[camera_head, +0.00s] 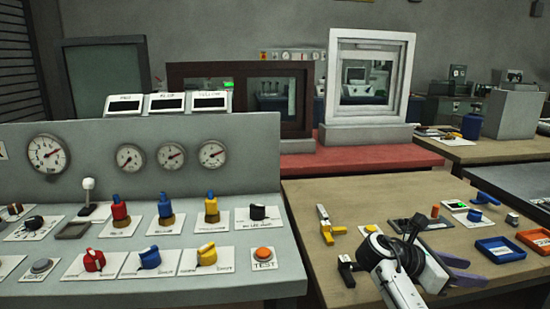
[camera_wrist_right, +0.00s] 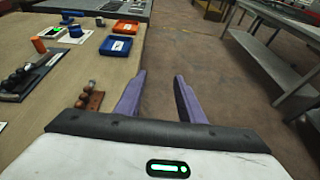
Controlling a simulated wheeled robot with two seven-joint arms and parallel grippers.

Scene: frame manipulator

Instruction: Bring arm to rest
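My right arm (camera_head: 395,285) reaches in from the bottom of the head view, over the front part of the wooden table (camera_head: 335,190). My right gripper (camera_head: 463,270) has purple fingers and points to the right. In the right wrist view the gripper (camera_wrist_right: 158,92) shows its two fingers spread apart with nothing between them. Bare floor shows beyond the fingers, past the table's edge. My left gripper is not in view.
A blue tray (camera_head: 500,249) and an orange tray (camera_head: 539,241) lie on the table near the gripper. A yellow-handled tool (camera_head: 327,226) lies left of the arm. A grey control panel (camera_head: 245,140) with gauges stands at left. A white frame (camera_head: 408,80) stands behind.

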